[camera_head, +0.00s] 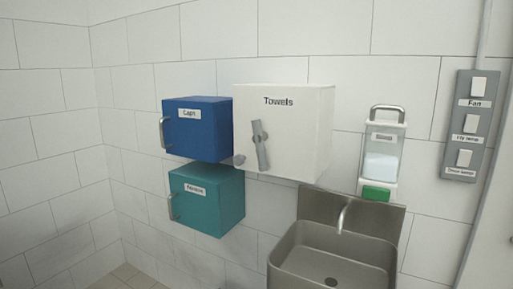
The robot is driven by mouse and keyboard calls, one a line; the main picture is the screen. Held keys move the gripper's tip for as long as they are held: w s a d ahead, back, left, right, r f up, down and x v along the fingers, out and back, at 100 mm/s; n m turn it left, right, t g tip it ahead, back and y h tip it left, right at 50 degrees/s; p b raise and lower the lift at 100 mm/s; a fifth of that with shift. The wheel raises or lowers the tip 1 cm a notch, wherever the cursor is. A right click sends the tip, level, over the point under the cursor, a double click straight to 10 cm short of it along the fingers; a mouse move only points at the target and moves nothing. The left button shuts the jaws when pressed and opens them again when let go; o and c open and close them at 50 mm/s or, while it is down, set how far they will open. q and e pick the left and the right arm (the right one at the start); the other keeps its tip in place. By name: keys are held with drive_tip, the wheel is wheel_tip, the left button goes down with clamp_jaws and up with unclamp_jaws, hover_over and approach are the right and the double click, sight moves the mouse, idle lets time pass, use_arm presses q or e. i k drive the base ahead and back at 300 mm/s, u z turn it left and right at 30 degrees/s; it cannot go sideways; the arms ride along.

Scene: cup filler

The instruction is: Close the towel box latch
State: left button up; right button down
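The towel box (300,131) is a white box labelled "Towels", mounted on the tiled wall near the middle of the head view. Its front face looks closed. A grey latch (261,146) sits on the left part of the front; its bar stands nearly upright, tilted slightly, across a small round pivot. Neither of my grippers is in view.
A blue box (207,137) labelled "Caps" and a teal box (222,204) hang to the left, with handles. A dispenser (382,160) hangs right, above a metal sink (330,245) with a tap (344,214). A grey switch panel (468,125) is far right.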

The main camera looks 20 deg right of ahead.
sight(259, 136)
drive_tip(key=k, duration=0.65)
drive_tip(key=u, duration=0.65)
drive_tip(key=i, duration=1.3)
drive_tip(key=z, duration=0.7)
